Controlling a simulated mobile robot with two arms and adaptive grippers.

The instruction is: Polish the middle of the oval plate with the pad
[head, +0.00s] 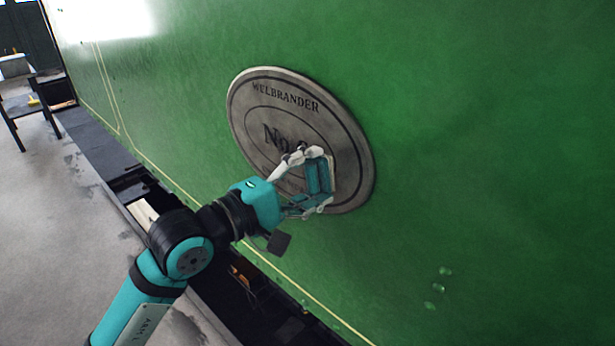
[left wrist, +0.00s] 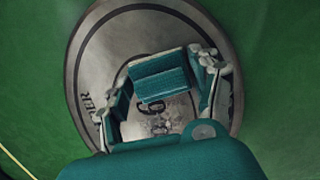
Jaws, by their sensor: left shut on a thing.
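The oval plate (head: 247,110) is grey metal with raised dark lettering and a ring line, fixed on the green side wall. It also fills much of the left wrist view (left wrist: 98,55). My left gripper (head: 316,178) is shut on the teal pad (head: 319,184), in front of the lower right part of the plate. In the left wrist view the pad (left wrist: 160,77) sits between both fingers, over the plate. I cannot tell if the pad touches the plate. The gripper hides part of the number and the lower lettering. A pale, blotchy patch (left wrist: 175,112) shows near the number. My right gripper is not in view.
The green wall (head: 470,130) is broad and flat, with pale lines and a few light spots (head: 436,288) at lower right. A dark ledge (head: 95,150) runs along its foot. A dark chair-like stand (head: 25,95) is at far left. The grey floor is clear.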

